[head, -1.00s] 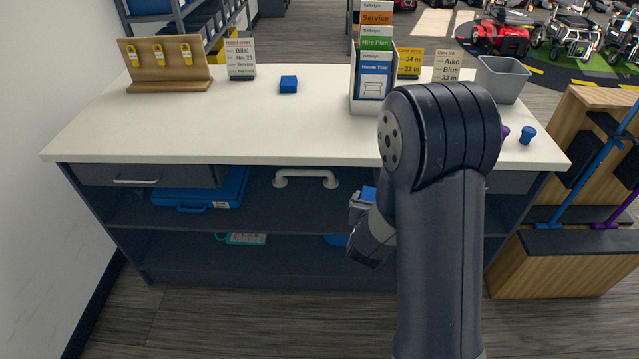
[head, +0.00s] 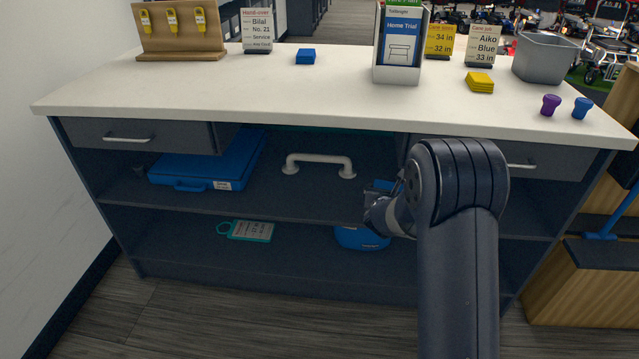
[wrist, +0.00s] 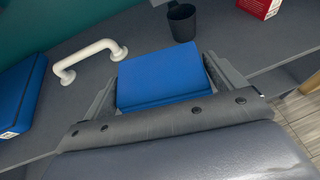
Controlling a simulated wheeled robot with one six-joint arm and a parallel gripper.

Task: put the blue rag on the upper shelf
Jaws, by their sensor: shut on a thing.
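My gripper (head: 376,198) is shut on a blue folded rag (wrist: 160,75). In the wrist view the rag lies between the two fingers. The upper shelf (head: 285,195) is the dark board under the counter's drawers. My gripper is at about its height, toward the right of the white handle. In the wrist view the shelf surface (wrist: 85,100) lies below and around the rag; I cannot tell whether they touch.
A white bar handle (head: 318,163) and a blue case (head: 210,165) are on the upper shelf. The wrist view shows a black cup (wrist: 182,22) and a red-and-white box (wrist: 262,6) beyond the rag. Another blue folded item (head: 306,56) and a yellow one (head: 480,82) lie on the counter.

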